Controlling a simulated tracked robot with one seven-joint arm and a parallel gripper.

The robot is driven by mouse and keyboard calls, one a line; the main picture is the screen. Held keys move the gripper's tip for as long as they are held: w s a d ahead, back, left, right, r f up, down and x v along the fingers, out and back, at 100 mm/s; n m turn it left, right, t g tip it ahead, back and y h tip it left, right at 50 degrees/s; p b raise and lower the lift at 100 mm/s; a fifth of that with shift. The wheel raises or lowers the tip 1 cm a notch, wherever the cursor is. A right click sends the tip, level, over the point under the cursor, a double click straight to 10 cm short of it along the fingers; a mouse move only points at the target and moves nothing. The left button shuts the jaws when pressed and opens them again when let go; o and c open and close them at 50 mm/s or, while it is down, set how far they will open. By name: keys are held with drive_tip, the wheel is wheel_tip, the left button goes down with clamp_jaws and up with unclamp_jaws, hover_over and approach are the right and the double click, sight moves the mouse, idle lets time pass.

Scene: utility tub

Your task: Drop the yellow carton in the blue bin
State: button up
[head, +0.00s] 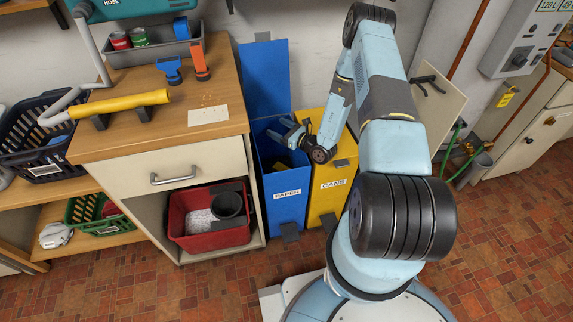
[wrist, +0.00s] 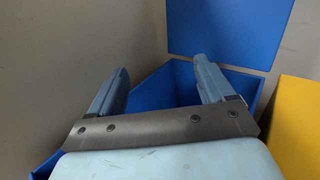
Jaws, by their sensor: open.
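The blue bin (head: 287,205), labelled PAPER, stands beside the wooden-topped cabinet with its lid (head: 263,75) raised against the wall. My gripper (head: 287,131) is over the bin's opening, with its fingers apart. In the wrist view my gripper (wrist: 162,66) is open with nothing between its fingers, and the blue bin (wrist: 172,88) shows beneath and beyond them. I cannot make out the yellow carton for certain. A small dark yellowish patch shows inside the blue bin in the head view, too dim and covered to identify.
A yellow bin (head: 325,206), labelled CANS, stands right against the blue bin. The cabinet top (head: 215,92) on the left carries a yellow-handled pipe (head: 128,102) and a grey tray (head: 153,50). A red tub (head: 210,241) sits low in the cabinet. The tiled floor in front is clear.

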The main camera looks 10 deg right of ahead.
drive_tip(key=v, duration=1.4)
drive_tip(key=shift+a, duration=0.1)
